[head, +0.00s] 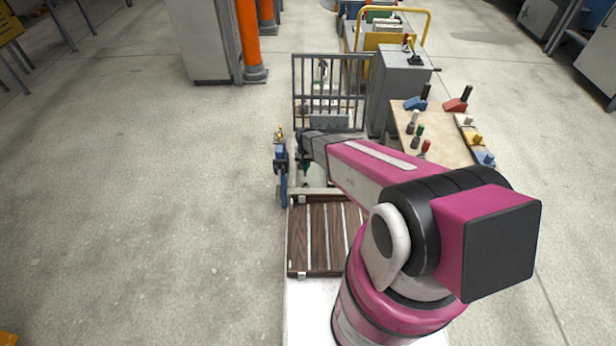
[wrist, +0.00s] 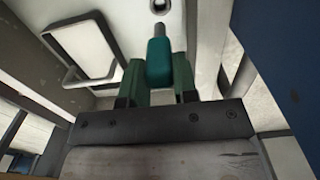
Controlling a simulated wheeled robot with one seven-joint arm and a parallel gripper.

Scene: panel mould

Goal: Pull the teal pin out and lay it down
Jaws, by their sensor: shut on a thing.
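The teal pin (wrist: 159,62) is between the two green fingers of my gripper (wrist: 158,78) in the wrist view. The fingers are shut on its teal handle. Its grey metal shaft points up the picture, toward a round hole (wrist: 160,7) in a pale surface. The shaft's end looks apart from the hole, with a small gap showing. In the head view my gripper (head: 304,168) is small and partly hidden under my arm, beside a blue upright part (head: 283,178). I cannot make out the pin there.
A slatted brown panel (head: 318,237) lies in front, and a grey barred frame (head: 330,85) stands behind. A wooden table (head: 447,148) at right carries several coloured handles and blocks. A grey cabinet (head: 397,85) stands behind it. The floor at left is clear.

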